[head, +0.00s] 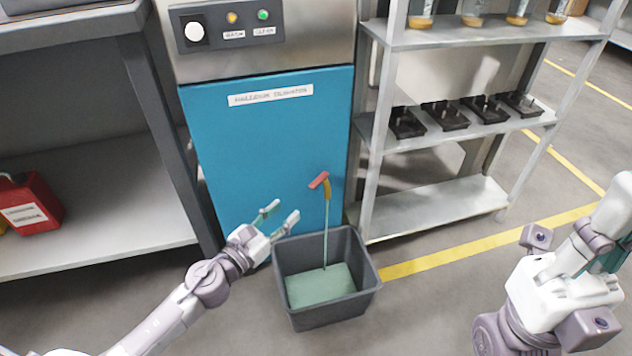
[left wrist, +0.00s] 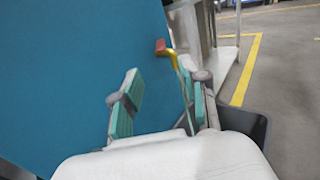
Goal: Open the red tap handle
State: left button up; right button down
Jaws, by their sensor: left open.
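The red tap handle (head: 319,180) sits on a brass tap (head: 327,190) that sticks out low on the front of the blue cabinet (head: 265,140). A thin greenish stream runs from the tap down into a grey bin (head: 364,285) with greenish liquid in it. My left gripper (head: 281,219) is open and empty, to the left of the tap and a little below it, apart from it. In the left wrist view the red handle (left wrist: 161,47) shows beyond the open fingers (left wrist: 160,100), near the right finger. My right arm is at the right edge; its fingertips are not clearly visible.
A metal shelf rack (head: 430,215) with black holders and jars stands right of the cabinet. A grey bench (head: 90,210) with a red canister (head: 30,205) stands at left. The floor in front is free apart from the bin.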

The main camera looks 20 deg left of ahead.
aim_at(311, 187)
pick_arm(q)
jog(key=x, duration=1.3)
jog(key=shift+d+b, duration=0.1)
jog(key=shift+b, duration=0.3)
grip_shut()
